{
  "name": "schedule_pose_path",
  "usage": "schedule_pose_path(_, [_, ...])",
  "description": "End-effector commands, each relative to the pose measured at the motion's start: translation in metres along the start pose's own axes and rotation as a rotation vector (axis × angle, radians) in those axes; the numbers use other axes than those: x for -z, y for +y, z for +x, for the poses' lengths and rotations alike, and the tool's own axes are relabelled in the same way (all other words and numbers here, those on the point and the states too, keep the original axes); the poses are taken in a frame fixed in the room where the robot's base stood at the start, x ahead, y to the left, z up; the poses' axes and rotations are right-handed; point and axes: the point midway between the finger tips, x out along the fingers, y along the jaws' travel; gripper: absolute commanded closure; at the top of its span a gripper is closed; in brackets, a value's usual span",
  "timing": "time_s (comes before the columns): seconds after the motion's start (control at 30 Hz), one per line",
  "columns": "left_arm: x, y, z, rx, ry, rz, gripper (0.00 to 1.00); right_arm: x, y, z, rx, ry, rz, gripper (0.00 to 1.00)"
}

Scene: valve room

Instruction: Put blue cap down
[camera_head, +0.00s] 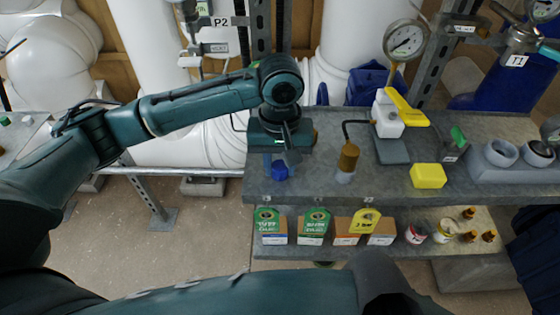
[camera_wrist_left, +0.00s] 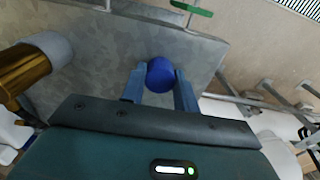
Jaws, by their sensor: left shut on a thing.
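The blue cap (camera_head: 280,171) is at the left end of the grey bench top (camera_head: 310,185), just below my left gripper (camera_head: 279,160) in the head view. In the left wrist view the round blue cap (camera_wrist_left: 160,75) sits between the two blue fingers of my left gripper (camera_wrist_left: 160,88), which is shut on it. The bench surface lies under and around the cap. I cannot tell whether the cap touches the bench. My right gripper cannot be made out in the head view.
Further right are a yellow block (camera_head: 428,176) and a white and yellow device (camera_head: 390,115). A lower shelf (camera_head: 340,246) holds labelled boxes. Bare bench lies right of the cap.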

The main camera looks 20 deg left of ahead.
Motion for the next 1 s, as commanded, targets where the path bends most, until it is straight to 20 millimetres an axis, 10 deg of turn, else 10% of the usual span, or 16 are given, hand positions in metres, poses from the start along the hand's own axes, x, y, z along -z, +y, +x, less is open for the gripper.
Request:
schedule_pose_path(0.3, [0.000, 0.000, 0.001, 0.000, -0.001, 0.001, 0.48, 0.000, -0.001, 0.000, 0.000, -0.001, -0.001, 0.64])
schedule_pose_path(0.6, [0.000, 0.000, -0.002, -0.001, 0.001, 0.002, 0.48, -0.004, -0.001, 0.002, 0.002, -0.003, 0.001, 0.64])
schedule_pose_path(1.0, [0.000, 0.001, -0.081, -0.003, 0.002, 0.002, 0.48, 0.004, -0.001, -0.004, -0.001, -0.011, -0.017, 0.64])
